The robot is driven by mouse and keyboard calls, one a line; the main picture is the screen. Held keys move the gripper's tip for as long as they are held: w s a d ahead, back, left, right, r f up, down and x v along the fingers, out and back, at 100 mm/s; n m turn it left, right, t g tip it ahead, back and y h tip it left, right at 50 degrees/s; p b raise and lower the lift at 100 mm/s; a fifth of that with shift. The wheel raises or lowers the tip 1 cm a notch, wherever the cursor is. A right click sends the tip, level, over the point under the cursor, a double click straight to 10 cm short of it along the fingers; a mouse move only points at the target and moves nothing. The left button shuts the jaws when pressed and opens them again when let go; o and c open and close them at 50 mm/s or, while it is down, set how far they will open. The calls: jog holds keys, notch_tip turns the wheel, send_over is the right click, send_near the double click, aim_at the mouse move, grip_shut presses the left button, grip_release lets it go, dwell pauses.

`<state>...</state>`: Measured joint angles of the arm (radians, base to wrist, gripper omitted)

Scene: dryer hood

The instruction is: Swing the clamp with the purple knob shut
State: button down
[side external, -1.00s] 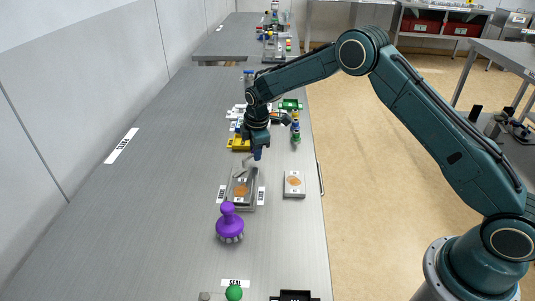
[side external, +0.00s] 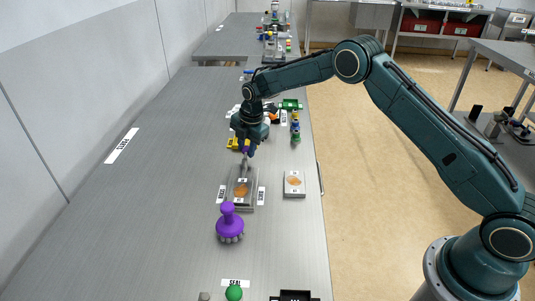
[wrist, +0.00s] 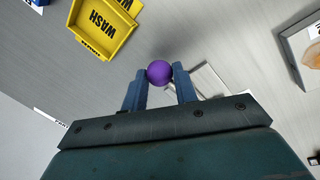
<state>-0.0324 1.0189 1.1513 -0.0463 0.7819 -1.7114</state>
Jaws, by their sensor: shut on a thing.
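The purple knob (wrist: 160,73) of the clamp sits between the two blue fingertips of my gripper (wrist: 160,82) in the wrist view. My gripper (side external: 247,150) is shut on it, at the far end of the grey clamp fixture (side external: 253,190) in the side view. The clamp's thin metal arm (side external: 243,164) rises from the fixture to my fingers. A card with an orange-brown oval (side external: 241,190) lies in the fixture. My fingers hide much of the knob in the side view.
A second card (side external: 294,183) lies to the right. A yellow WASH tray (wrist: 104,28) is close to my gripper.

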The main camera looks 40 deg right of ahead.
jog(key=shift+a, duration=0.1)
jog(key=c, duration=1.1)
grip_release()
jog(key=shift+r, duration=0.15)
notch_tip(320, 180, up, 13)
jog(key=s, duration=0.2)
jog(key=shift+s+d+r, duration=0.2)
jog(key=shift+s+d, duration=0.1)
jog(key=shift+r, duration=0.1)
